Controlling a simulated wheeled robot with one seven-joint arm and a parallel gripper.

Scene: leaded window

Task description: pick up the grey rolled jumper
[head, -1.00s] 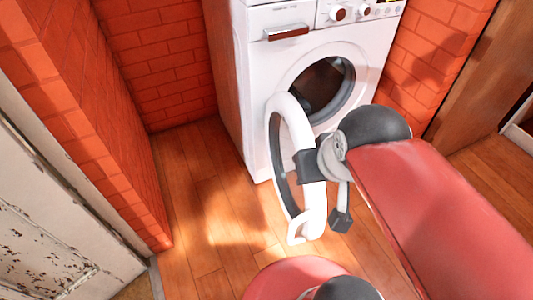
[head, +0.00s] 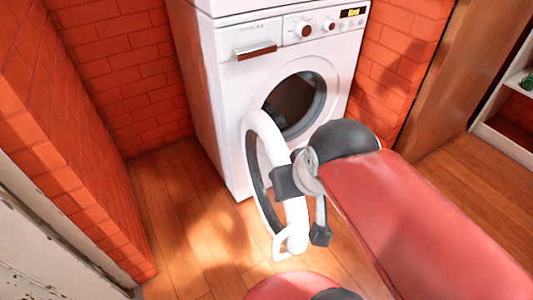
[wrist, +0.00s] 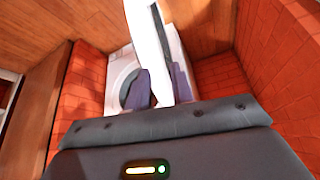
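I cannot make out the grey rolled jumper in either view. The washing machine's drum opening (head: 300,103) is dark inside. Its round white door (head: 262,135) stands open towards me. My gripper (head: 303,208) is at the door's near rim, with its two dark fingers apart, one on each side of the rim. In the wrist view the white door edge (wrist: 152,45) rises between the grey fingers of my gripper (wrist: 160,85). I cannot tell whether the fingers press on the rim.
The white washing machine (head: 215,90) stands between red brick walls (head: 120,75). The wooden floor (head: 185,220) is clear at the left of the door. A worn white panel (head: 50,255) is at the lower left. A white shelf (head: 505,143) is at the far right.

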